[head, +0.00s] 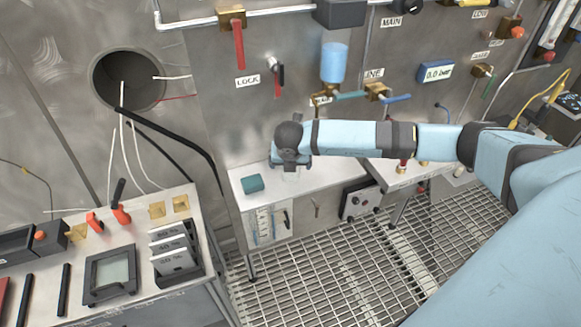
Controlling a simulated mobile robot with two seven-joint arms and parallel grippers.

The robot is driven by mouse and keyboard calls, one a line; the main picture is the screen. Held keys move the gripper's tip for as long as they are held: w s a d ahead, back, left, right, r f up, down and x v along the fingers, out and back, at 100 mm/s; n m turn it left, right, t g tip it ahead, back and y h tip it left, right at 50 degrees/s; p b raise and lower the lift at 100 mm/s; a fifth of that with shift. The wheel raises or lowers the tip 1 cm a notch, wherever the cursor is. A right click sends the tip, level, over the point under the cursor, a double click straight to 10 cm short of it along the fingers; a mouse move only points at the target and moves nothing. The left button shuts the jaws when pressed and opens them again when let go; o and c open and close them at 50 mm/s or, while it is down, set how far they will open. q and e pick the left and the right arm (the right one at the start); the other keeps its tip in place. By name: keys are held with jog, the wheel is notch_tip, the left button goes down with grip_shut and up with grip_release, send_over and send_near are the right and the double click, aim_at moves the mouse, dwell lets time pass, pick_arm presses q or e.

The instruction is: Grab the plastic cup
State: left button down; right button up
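My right arm comes in from the right, and its gripper (290,163) is over the white-topped bench (235,177) against the steel wall. It points down and away from me, and the wrist hides most of the fingers. A faint, clear shape that looks like the plastic cup (291,176) shows just below the gripper, on or close to the bench top. I cannot tell whether the fingers are around it or touching it. My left gripper is not in view.
A small teal block (252,184) lies on the bench left of the gripper. Valves and pipes, including a red-handled valve (238,42), stick out from the wall above. A control console (140,290) stands at the lower left. Metal grating (330,270) covers the floor.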

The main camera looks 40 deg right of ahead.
jog(key=shift+w+d+f, duration=0.1)
jog(key=shift+f, duration=0.2)
jog(key=c, duration=1)
